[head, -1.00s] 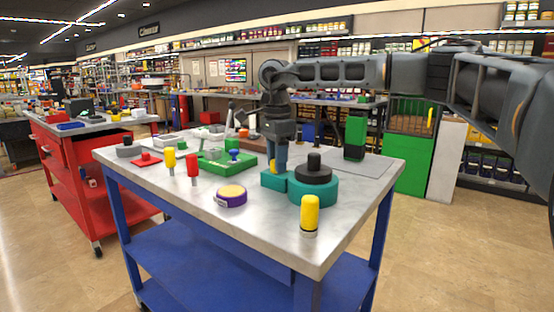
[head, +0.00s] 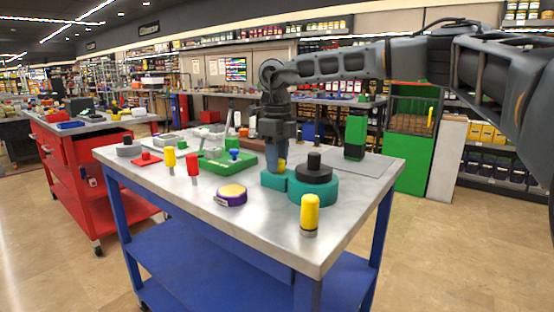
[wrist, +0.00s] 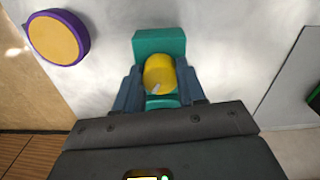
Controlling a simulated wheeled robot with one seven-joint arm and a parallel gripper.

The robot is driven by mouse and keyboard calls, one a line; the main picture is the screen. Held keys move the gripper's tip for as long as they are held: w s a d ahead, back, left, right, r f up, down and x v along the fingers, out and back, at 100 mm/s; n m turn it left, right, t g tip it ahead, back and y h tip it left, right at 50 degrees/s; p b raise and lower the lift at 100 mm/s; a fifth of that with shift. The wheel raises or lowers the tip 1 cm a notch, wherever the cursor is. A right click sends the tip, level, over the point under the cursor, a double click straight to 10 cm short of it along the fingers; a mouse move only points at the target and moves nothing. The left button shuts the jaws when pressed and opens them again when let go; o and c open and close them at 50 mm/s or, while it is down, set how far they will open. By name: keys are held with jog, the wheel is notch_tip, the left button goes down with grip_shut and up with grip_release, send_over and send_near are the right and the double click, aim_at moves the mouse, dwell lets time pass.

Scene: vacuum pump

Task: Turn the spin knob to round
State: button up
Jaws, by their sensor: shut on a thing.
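The spin knob (wrist: 158,72) is a yellow round cap with a short pale pointer mark, on a teal base (wrist: 158,43). In the wrist view the mark slants toward the lower left. My gripper (wrist: 157,82) points down with its blue-grey fingers on either side of the knob, shut on it. In the head view my gripper (head: 275,156) stands over the teal base, and only a bit of the yellow knob (head: 282,163) shows beside the fingers. No readable label for round shows.
A teal round body with a black top (head: 313,190) stands right of the knob. A purple and yellow disc (head: 231,195) lies in front on the tabletop (head: 270,225). Yellow and red posts and a green block (head: 228,162) stand nearby. The front tabletop is mostly clear.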

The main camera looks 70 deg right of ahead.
jog(key=m, duration=0.5)
jog(key=shift+m, duration=0.3)
jog(key=m+b, duration=0.1)
jog(key=m, duration=0.5)
dwell(0.4)
jog(key=o, duration=1.1)
jog(key=shift+c, duration=0.2)
notch_tip(320, 180, up, 8)
jog(key=p, duration=0.5)
jog(key=shift+f, duration=0.1)
